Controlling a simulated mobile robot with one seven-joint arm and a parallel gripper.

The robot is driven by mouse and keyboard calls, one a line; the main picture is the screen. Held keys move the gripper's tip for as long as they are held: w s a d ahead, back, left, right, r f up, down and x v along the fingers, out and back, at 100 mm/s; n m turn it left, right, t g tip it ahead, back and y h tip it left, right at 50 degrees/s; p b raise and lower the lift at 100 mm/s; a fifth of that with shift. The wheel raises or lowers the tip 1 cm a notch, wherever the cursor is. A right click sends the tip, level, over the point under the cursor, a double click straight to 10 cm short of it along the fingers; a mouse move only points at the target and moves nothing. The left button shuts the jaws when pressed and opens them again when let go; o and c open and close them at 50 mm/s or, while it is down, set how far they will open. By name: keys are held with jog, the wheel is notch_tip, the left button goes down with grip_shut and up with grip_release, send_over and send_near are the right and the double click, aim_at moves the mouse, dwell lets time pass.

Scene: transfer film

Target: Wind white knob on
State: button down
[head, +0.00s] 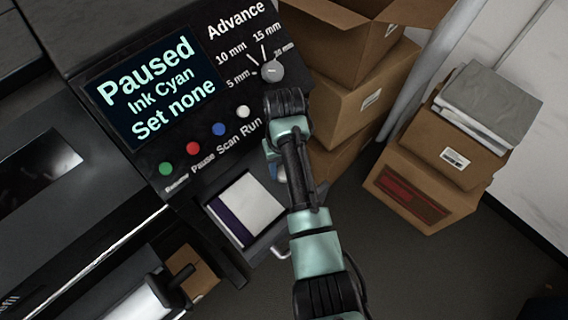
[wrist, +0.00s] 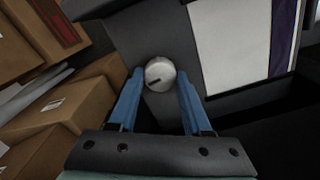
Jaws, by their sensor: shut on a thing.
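The white knob (wrist: 160,74) is round, with a short dark mark pointing to the lower left in the wrist view. It sits on a dark grey panel of the machine. My gripper (wrist: 160,77) has its two blue fingers on either side of the knob, shut on it. The machine's screen (head: 152,86) reads "Paused", "Ink Cyan", "Set none".
Another knob, the pale Advance dial (head: 272,71), is above my wrist. Green, red, blue and white buttons (head: 219,129) line the panel. A white pad with a purple stripe (head: 245,208) lies in a tray beside my arm. Cardboard boxes (head: 430,165) stand at the right.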

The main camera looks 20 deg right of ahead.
jog(key=shift+w+m, duration=0.1)
jog(key=shift+m, duration=0.2)
jog(key=shift+c, duration=1.7)
grip_release()
notch_tip(320, 180, up, 13)
jog(key=p, duration=0.3)
